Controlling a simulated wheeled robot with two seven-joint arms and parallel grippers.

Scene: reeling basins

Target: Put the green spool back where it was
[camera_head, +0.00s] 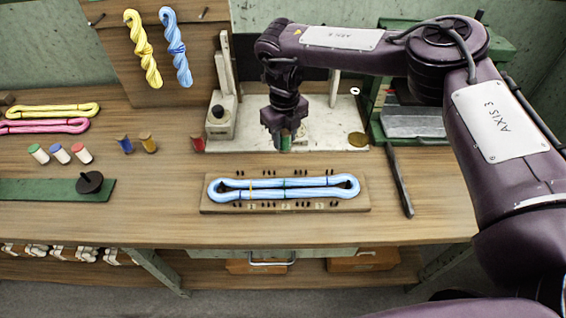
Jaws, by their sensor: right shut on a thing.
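My right gripper (285,143) comes down from the upper right and points at the bench. It is shut on the green spool (286,137), of which only a small part shows between the fingers. It is over the front part of the pale base plate, behind the skein board; I cannot tell whether the spool touches the plate. A blue spool (125,145), a yellow spool (148,142) and a red spool (197,145) stand in a loose row to the left, with a wider gap between yellow and red. My left gripper is not in view.
A wooden board (220,205) holds a blue tied skein (285,188) among pegs. A dark tool (400,182) lies to its right. Several white containers with coloured ends (60,154) and folded skeins (50,111) are at left. Twisted skeins (143,48) hang from a wooden panel.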

